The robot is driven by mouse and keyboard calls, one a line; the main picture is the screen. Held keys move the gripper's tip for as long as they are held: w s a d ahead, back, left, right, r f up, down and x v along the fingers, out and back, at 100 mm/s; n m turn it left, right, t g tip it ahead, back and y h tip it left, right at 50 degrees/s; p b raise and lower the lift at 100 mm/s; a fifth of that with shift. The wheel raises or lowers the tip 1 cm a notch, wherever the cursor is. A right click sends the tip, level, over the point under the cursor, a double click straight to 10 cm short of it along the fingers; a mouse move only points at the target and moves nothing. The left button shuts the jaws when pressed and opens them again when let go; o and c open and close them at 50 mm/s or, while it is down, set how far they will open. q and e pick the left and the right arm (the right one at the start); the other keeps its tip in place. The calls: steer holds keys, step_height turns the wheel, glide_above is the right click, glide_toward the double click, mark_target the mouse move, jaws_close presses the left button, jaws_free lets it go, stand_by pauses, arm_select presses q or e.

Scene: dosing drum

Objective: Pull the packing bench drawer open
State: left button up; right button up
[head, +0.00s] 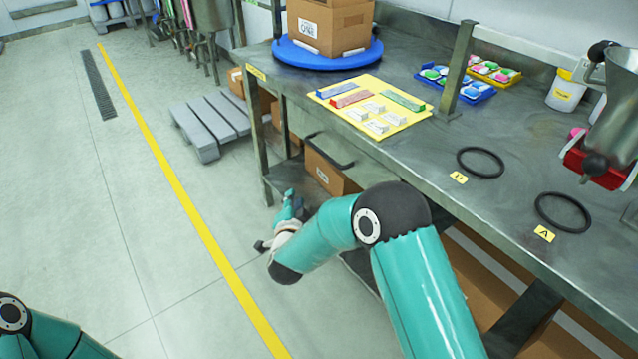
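The packing bench (405,90) is a grey metal table running from the top middle to the lower right. Its drawer (340,140) sits under the front edge, below the yellow board, and looks shut. A dark bar handle (330,152) is on the drawer front. My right gripper (266,244) is low in front of the bench, below and left of the handle and apart from it. It is small and partly hidden by my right forearm, so its opening is unclear. Only part of my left arm shows at the lower left; its gripper is out of view.
On the bench are a blue turntable (327,58) with a carton (330,25), a yellow board (370,104), two black rings (480,162) and a hopper device (610,125). Cartons (325,175) stand below. A grey pallet (210,120) lies left. The floor left is clear.

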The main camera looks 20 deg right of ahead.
mark_target(321, 150)
step_height(321, 150, up, 4)
steer(key=s+a+m+g+h+b, duration=0.1)
steer(key=s+a+m+h+b, duration=0.1)
steer(key=m+h+b, duration=0.95)
arm_select(q)
step_height(321, 150, down, 18)
steer(key=b, duration=0.3)
steer(key=shift+b, duration=0.3)
arm_select(e)
steer(key=shift+m+y, duration=0.75)
steer(key=x, duration=1.6)
steer(key=shift+w+d+f, duration=0.1)
steer(key=shift+d, duration=0.05)
jaws_close()
